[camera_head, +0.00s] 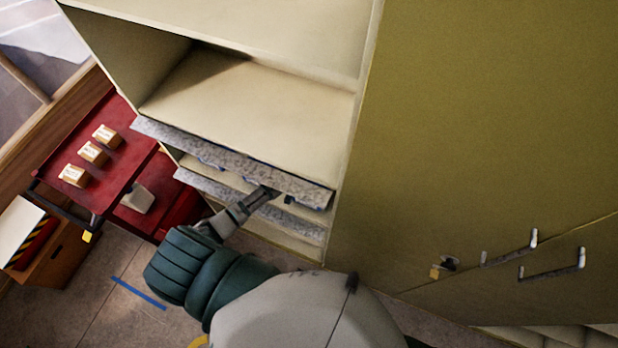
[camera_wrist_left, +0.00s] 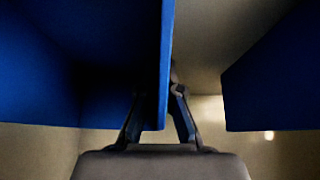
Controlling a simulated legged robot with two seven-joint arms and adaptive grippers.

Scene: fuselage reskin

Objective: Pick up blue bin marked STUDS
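In the left wrist view, an upright blue bin wall (camera_wrist_left: 162,50) stands between the two fingers of my left gripper (camera_wrist_left: 156,100). The fingers are apart, one on each side of the wall, and I see no clear contact. The gripper also shows in the head view (camera_head: 268,194), reaching into a low shelf of the cream cabinet. Another blue bin (camera_wrist_left: 275,75) is at the right of the left wrist view, across a gap. No STUDS marking is readable, so I cannot tell which bin this is. My right gripper is out of view.
The cream cabinet (camera_head: 270,105) has an empty upper shelf and grey speckled strips (camera_head: 240,163) along its lower shelf fronts. A red cart (camera_head: 125,150) with small boxes (camera_head: 92,152) stands left. An olive panel with handles (camera_head: 510,247) fills the right.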

